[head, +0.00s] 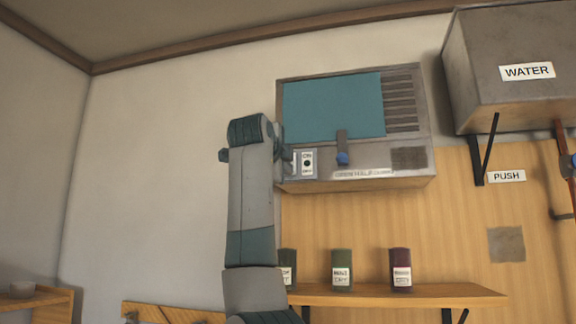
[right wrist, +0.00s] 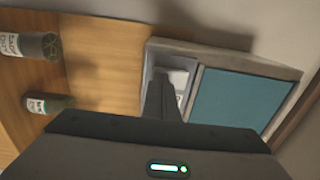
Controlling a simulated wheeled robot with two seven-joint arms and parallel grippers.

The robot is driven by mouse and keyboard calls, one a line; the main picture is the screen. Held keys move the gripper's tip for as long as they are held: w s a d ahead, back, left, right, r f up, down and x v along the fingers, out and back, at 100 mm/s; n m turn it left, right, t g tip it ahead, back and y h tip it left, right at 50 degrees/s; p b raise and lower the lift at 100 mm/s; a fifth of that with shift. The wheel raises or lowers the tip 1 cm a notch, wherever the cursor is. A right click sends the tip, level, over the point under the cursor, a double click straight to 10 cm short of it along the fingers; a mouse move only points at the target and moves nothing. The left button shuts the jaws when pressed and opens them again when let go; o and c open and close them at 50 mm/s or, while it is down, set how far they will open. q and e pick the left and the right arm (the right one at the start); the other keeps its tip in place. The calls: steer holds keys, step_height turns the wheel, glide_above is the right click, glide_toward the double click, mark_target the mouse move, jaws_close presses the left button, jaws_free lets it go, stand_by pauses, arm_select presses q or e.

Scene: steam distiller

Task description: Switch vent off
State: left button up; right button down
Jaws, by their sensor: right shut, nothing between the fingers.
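The vent unit (head: 333,108) is a grey wall box with a teal panel, dark slats at the right and a small lever with a blue tip. A white ON/OFF switch plate (head: 307,163) is at its lower left. My right gripper (head: 287,161) is shut and empty, its tip beside the left edge of the plate. In the right wrist view the shut fingers (right wrist: 161,98) reach to the pale switch area (right wrist: 178,80) of the unit and partly hide it. I cannot tell whether they touch it or which way the switch is set. My left gripper is not in view.
A wooden shelf (head: 400,294) below the unit holds several labelled jars, such as a green one (head: 342,270) and a dark red one (head: 401,270). A metal WATER tank (head: 515,65) hangs at the upper right. The wall left of my arm is clear.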

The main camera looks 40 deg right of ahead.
steer(key=b+v, duration=0.2)
steer(key=v, duration=0.5)
stand_by(0.6)
steer(key=shift+d, duration=0.1)
